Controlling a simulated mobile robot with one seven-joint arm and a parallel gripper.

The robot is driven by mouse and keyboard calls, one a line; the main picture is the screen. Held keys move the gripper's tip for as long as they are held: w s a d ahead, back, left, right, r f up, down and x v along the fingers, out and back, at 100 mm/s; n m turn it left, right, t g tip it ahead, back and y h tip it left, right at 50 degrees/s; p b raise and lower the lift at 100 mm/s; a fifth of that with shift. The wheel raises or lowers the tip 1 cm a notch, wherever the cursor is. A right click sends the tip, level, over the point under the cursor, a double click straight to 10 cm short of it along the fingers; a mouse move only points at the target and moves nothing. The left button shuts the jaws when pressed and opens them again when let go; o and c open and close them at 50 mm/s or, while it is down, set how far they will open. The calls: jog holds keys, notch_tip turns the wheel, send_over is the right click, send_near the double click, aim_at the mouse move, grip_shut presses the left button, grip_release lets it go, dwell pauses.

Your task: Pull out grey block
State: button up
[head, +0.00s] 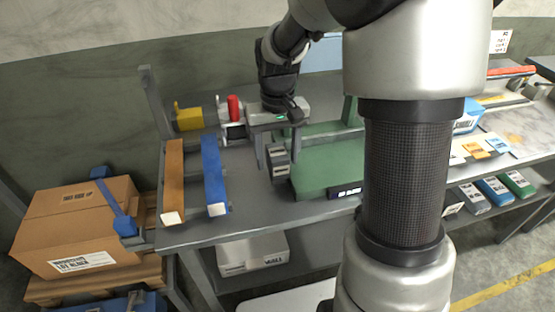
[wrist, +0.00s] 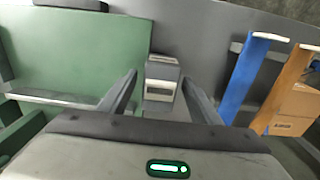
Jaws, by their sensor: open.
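The grey block (head: 279,162) stands on the grey bench just left of the green machine bed, with pale label patches on its face. In the wrist view the grey block (wrist: 161,78) is beyond and between the spread fingers. My gripper (head: 277,147) is open above and around the near side of the block; in the wrist view my gripper (wrist: 158,85) shows a clear gap between each finger and the block. I cannot tell its exact height over the block. My own arm hides part of the bench to the right.
The green bed (head: 325,168) lies close to the right of the block. A blue bar (head: 214,175) and an orange bar (head: 173,180) lie to the left. A yellow block (head: 189,118) and a red item (head: 234,108) stand behind. Bare bench lies in front of the block.

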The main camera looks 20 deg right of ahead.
jog(key=shift+f, duration=0.5)
jog(key=c, duration=1.2)
jog(key=shift+r, duration=0.1)
jog(key=shift+r+p, duration=0.5)
jog(key=shift+r+p, duration=1.75)
jog(key=shift+r, duration=0.5)
jog(key=shift+r+p, duration=1.3)
jog(key=shift+r, duration=0.25)
